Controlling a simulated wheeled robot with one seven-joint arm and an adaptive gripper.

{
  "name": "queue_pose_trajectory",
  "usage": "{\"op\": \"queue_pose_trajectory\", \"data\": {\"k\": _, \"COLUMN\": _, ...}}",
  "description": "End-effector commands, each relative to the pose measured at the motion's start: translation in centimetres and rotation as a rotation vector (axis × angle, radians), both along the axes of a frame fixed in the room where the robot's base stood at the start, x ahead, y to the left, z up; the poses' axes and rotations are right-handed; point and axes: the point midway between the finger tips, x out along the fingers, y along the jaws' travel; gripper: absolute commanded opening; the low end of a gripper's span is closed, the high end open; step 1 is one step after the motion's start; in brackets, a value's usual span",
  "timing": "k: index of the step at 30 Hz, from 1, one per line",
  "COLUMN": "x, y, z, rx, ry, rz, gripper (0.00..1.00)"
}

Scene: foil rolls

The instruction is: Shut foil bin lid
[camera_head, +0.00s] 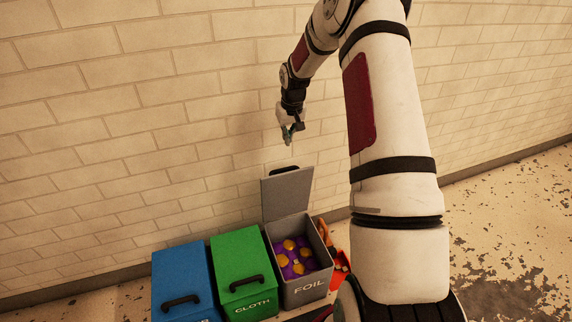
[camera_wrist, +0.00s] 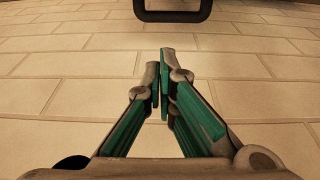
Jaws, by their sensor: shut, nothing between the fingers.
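The grey foil bin (camera_head: 305,291) stands by the wall with its lid (camera_head: 287,195) open and upright at the back. A dark handle (camera_head: 292,170) shows at the lid's top edge. Inside are purple and orange-yellow items (camera_head: 291,258). My gripper (camera_head: 290,138) is above the lid, apart from it, pointing down. In the wrist view my gripper (camera_wrist: 163,72) is shut and empty, its fingertips close together before the brick wall. A dark handle (camera_wrist: 172,16) shows at the top of the wrist view, beyond the fingertips, cut off by the frame edge.
A green cloth bin (camera_head: 240,262) and a blue bin (camera_head: 182,277) stand shut to the left of the foil bin. An orange object (camera_head: 337,262) lies right of it, partly hidden by my arm. The brick wall (camera_head: 120,120) is close behind the bins.

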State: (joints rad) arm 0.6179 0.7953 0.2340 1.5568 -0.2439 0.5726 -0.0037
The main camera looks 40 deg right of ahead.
Motion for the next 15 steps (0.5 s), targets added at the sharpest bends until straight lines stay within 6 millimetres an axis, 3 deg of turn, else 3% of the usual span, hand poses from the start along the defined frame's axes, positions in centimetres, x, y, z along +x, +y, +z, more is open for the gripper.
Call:
{"op": "queue_pose_trajectory", "data": {"k": 1, "x": 0.2, "y": -0.4, "z": -1.3, "rx": 0.005, "ry": -0.002, "rz": -0.006, "gripper": 0.00}}
{"op": "queue_pose_trajectory", "data": {"k": 10, "x": 0.8, "y": -1.1, "z": -4.1, "rx": 0.011, "ry": -0.003, "rz": -0.014, "gripper": 0.00}}
{"op": "queue_pose_trajectory", "data": {"k": 15, "x": 1.4, "y": -1.3, "z": -7.1, "rx": 0.011, "ry": -0.001, "rz": -0.013, "gripper": 0.00}}
